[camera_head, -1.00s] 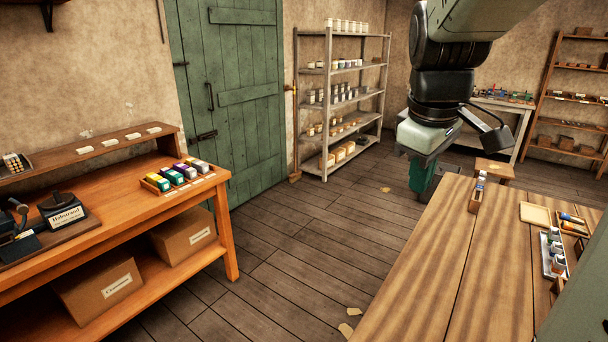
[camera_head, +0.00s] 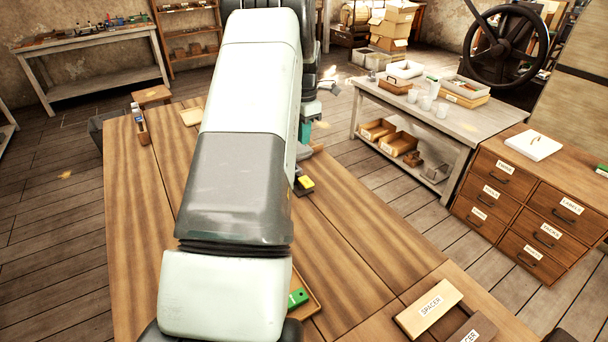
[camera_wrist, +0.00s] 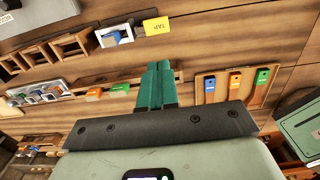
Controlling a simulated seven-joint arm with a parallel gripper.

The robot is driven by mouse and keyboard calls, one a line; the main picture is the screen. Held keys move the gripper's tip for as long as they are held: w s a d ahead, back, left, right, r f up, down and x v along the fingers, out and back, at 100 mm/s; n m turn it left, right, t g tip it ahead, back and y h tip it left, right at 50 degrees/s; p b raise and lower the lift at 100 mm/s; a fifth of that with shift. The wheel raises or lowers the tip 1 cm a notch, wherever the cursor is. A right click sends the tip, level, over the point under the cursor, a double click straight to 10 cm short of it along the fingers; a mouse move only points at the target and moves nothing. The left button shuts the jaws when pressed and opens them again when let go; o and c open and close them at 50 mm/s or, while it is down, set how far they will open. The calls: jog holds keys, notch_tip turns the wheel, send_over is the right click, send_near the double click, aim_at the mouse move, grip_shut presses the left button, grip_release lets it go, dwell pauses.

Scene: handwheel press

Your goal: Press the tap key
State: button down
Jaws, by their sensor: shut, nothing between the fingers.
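A yellow piece lettered TAP (camera_wrist: 157,26) lies on the wooden bench at the top of the wrist view. A small white-and-blue item (camera_wrist: 115,37) sits just left of it; I cannot tell whether this is the tap key. A yellow patch (camera_head: 306,183) beside my arm in the head view is probably the same piece. My gripper (camera_wrist: 157,66) has green fingers, closed together and empty. They point toward the TAP piece and appear apart from it. In the head view the green fingers (camera_head: 305,132) show only partly past my arm, which hides much of the bench.
A wooden tray (camera_wrist: 197,92) of blue-, orange- and green-tagged items lies right of my fingers. Spacer blocks (camera_head: 430,307) lie at the bench's near right. A grey-topped table (camera_head: 480,122) and a drawer cabinet (camera_head: 509,240) stand at right, with a large black handwheel (camera_head: 506,45) behind.

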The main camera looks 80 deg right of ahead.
aim_at(308, 183)
jog(key=shift+s+d+f, duration=0.25)
jog(key=shift+s+f, duration=0.1)
jog(key=shift+s, duration=0.35)
notch_tip(308, 183, down, 14)
jog(key=shift+f, duration=0.1)
dwell(0.3)
